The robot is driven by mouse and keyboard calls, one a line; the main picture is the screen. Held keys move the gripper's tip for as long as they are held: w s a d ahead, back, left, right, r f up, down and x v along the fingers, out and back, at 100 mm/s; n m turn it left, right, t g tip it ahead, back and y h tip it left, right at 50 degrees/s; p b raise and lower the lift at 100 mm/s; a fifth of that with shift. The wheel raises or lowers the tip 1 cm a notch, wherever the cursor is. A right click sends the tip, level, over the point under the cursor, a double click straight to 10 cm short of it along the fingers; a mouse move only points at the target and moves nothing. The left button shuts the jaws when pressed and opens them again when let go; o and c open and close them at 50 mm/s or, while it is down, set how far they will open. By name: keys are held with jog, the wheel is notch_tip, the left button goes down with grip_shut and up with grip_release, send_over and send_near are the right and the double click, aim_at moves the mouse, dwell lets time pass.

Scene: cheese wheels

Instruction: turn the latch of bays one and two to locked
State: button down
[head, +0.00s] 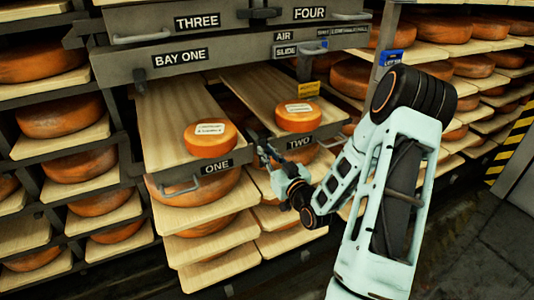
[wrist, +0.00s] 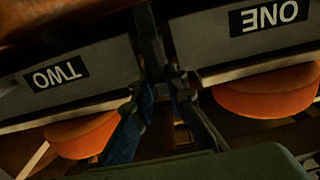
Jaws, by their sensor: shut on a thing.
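The bay one drawer front (head: 217,167) and the bay two drawer front (head: 300,143) stand side by side in the head view, labelled ONE and TWO. In the wrist view the ONE front (wrist: 235,45) and TWO front (wrist: 100,70) appear upside down. My gripper (head: 262,152) is at the gap between the two fronts. In the wrist view its fingers (wrist: 160,92) are shut on the dark latch (wrist: 152,50) between the fronts. The fingers and shadow hide much of the latch, so I cannot tell its exact angle.
A small labelled cheese (head: 210,140) lies on the bay one board, another (head: 297,117) on the bay two board. Above are the THREE and FOUR fronts with their own dark latch (head: 258,13). Handles stick out from the fronts. Racks of cheese wheels surround them; open floor lies right.

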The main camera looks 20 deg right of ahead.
jog(key=shift+d+m, duration=0.1)
jog(key=shift+m, duration=0.2)
jog(key=m, duration=0.2)
jog(key=d+m+p, duration=0.1)
jog(key=m, duration=0.5)
jog(key=shift+d+f+p, duration=0.3)
jog(key=shift+f, duration=0.1)
jog(key=m, duration=0.3)
jog(key=m+p, duration=0.1)
jog(key=shift+d+f+m, duration=0.25)
jog(key=shift+f+m, duration=0.15)
jog(key=shift+f+m+p, duration=0.25)
jog(key=shift+m+p, duration=0.05)
jog(key=shift+m, duration=0.8)
jog(key=shift+f+m+p, duration=0.25)
jog(key=shift+m, duration=0.85)
jog(key=c, duration=1.9)
grip_release()
jog(key=shift+c, duration=0.2)
jog(key=shift+d, duration=0.1)
